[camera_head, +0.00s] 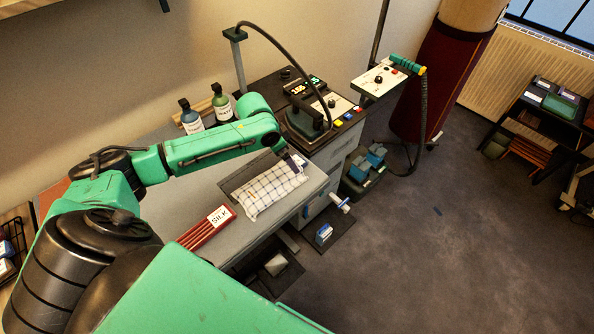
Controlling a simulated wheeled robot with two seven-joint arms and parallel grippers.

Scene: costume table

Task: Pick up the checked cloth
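The checked cloth (268,193) is white with dark grid lines. It lies as a folded, padded-looking strip near the right edge of the grey table (165,206). My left arm reaches over the table from the left, and its dark gripper (296,164) is at the cloth's far right end. The gripper is small and partly hidden by the arm, so I cannot tell whether its fingers are open or touch the cloth. My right gripper is not in view.
A red slatted piece labelled SILK (208,228) lies left of the cloth. A dark flat piece (247,172) sits right behind the cloth. Two bottles (221,102) stand at the back. An iron (305,122) stands on the control unit at the right. Open floor lies to the right.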

